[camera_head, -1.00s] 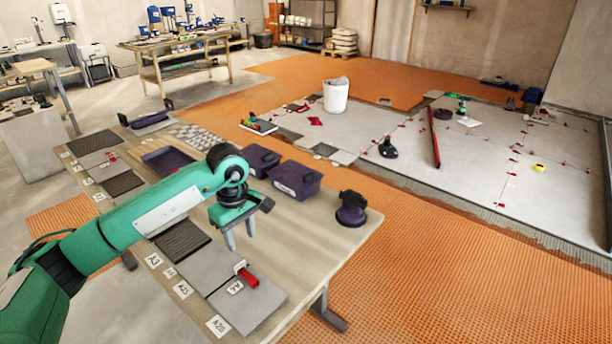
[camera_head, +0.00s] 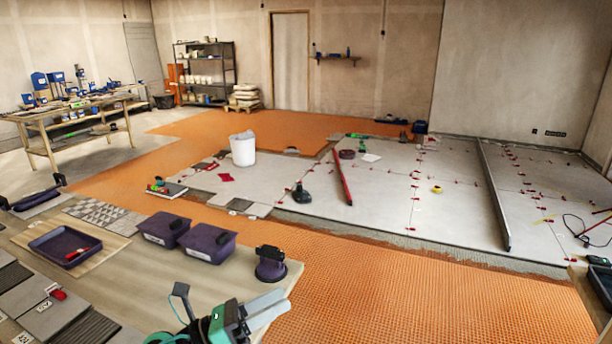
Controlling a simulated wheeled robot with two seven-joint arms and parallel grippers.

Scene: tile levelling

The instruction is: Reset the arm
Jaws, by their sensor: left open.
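My left arm shows only at the bottom edge of the head view. Its green and black gripper (camera_head: 268,310) has two light grey fingers pointing right, and the jaws are open with nothing between them. It is at the near right part of the wooden table (camera_head: 190,280). Most of the arm is cut off by the lower picture edge. My right gripper is not in view.
Purple bins (camera_head: 207,243), a dark purple round tool (camera_head: 270,264) and a purple tray (camera_head: 65,246) are on the table. Grey tiles with a red piece (camera_head: 57,294) lie at left. Beyond are orange matting (camera_head: 400,290), a white bucket (camera_head: 242,149) and tiled floor.

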